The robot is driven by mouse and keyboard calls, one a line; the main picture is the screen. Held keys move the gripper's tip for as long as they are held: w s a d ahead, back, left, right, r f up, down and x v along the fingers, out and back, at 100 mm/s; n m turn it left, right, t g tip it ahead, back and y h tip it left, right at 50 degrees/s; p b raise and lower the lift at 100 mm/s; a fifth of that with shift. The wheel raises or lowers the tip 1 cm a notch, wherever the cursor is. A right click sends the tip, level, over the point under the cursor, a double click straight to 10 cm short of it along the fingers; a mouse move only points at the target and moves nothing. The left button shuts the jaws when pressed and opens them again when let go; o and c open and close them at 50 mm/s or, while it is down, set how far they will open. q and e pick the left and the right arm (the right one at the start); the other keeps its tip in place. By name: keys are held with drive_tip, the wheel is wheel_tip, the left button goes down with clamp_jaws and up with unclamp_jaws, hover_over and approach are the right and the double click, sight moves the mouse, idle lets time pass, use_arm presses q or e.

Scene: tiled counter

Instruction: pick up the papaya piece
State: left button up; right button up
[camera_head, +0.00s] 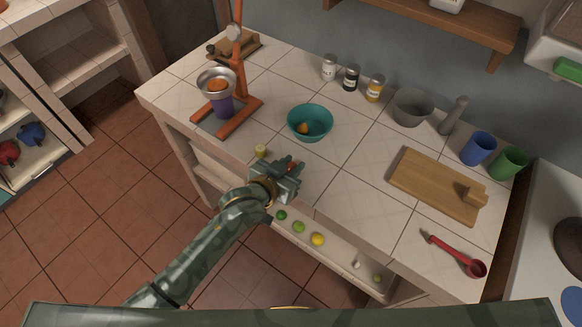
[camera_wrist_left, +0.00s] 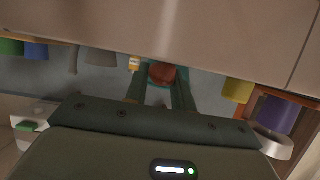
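A small orange-red piece, which looks like the papaya piece (camera_head: 293,166), is at the counter's front edge. In the left wrist view the orange-red piece (camera_wrist_left: 162,73) sits between my two fingertips and fills most of the gap. My left gripper (camera_head: 291,165) reaches it from the front, with one finger on either side. Whether the fingers press on it or only stand around it is not clear. The gripper partly hides the piece in the head view. My right gripper is not in view.
A yellow piece (camera_head: 261,151) lies just left of my gripper. A teal bowl (camera_head: 310,123) holding an orange-yellow piece stands behind. An orange press (camera_head: 236,90) over a purple cup is back left. A cutting board (camera_head: 437,185) and red spoon (camera_head: 455,255) lie right.

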use_arm(q)
drive_tip(key=shift+r+p, duration=0.3)
drive_tip(key=shift+r, duration=0.35)
drive_tip(key=s+r+p, duration=0.1)
drive_tip(key=s+r, duration=0.3)
drive_tip(key=s+r+p, duration=0.2)
drive_tip(key=s+r, duration=0.1)
drive_tip(key=s, duration=0.2)
drive_tip(key=s+a+r+p, duration=0.1)
drive_tip(key=s+r+p, duration=0.1)
drive_tip(key=s+r, duration=0.2)
drive_tip(key=shift+s+a+r, duration=0.1)
drive_tip(key=shift+s+r, duration=0.25)
drive_tip(key=shift+s, duration=0.2)
